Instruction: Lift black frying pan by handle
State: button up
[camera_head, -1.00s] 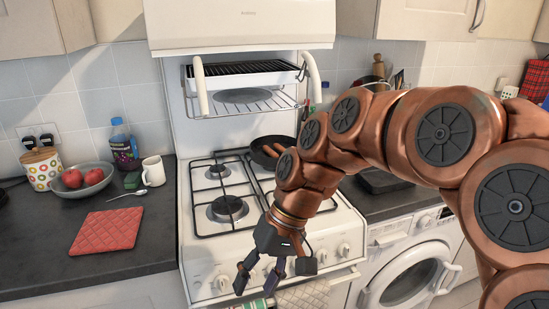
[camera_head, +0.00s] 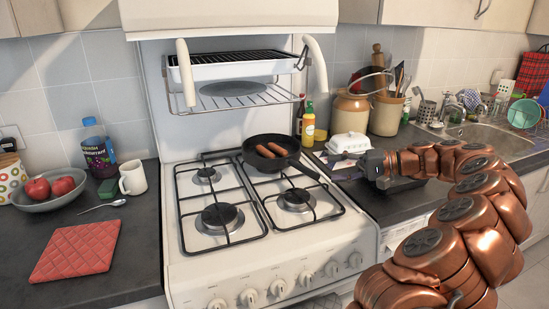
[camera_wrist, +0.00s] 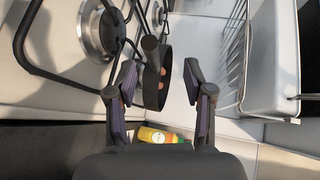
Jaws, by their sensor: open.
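The black frying pan (camera_head: 258,158) sits on the back right burner, with brown sausages (camera_head: 278,150) in it. Its handle (camera_head: 306,170) points to the right and toward the front of the hob. My gripper (camera_head: 345,166) is just right of the handle's end, its fingers pointing left toward it. In the wrist view, my gripper (camera_wrist: 159,80) is open, and the handle (camera_wrist: 151,50) lies between and beyond the two fingertips, nearer the left one. The pan (camera_wrist: 152,92) is seen edge-on there. I cannot tell whether a finger touches the handle.
The white hob (camera_head: 190,245) has burner grates around the pan. A wire rack (camera_head: 232,100) hangs above it. A yellow bottle (camera_head: 308,125) and a white butter dish (camera_head: 349,142) stand close behind my gripper. A red mat (camera_head: 78,250) lies on the left counter.

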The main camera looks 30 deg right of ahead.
jog(key=w+a+f+p, duration=0.1)
jog(key=w+a+f, duration=0.2)
jog(key=w, duration=0.2)
jog(key=shift+a+m+t, duration=0.25)
jog(key=shift+m+t, duration=0.05)
jog(key=shift+t, duration=0.1)
jog(key=shift+w, duration=0.1)
grip_shut()
dwell(0.4)
jog(key=shift+r, duration=0.1)
